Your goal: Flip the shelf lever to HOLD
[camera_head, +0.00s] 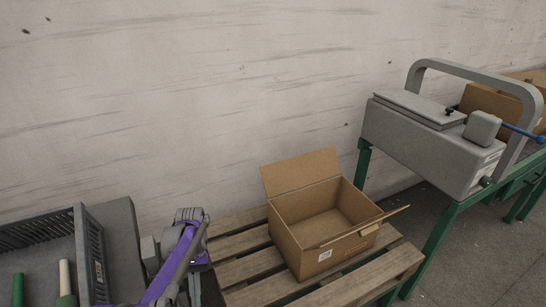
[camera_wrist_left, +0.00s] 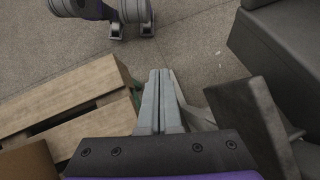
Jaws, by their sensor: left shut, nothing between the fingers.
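My left gripper (camera_wrist_left: 160,95) is shut and empty in the left wrist view, with its two grey fingers pressed together. Its purple and grey arm (camera_head: 165,283) comes in at the lower left of the head view, between the grey machine body (camera_head: 118,235) and the pallet. In the left wrist view a dark grey panel (camera_wrist_left: 250,118) stands just right of the fingers. I cannot make out the shelf lever or a HOLD mark in either view. My right gripper cannot be identified.
An open cardboard box (camera_head: 325,222) stands on a wooden pallet (camera_head: 243,270). A dark crate (camera_head: 92,250) with green and cream rods is at the left. A grey sealing machine (camera_head: 425,140) on a green stand is at the right.

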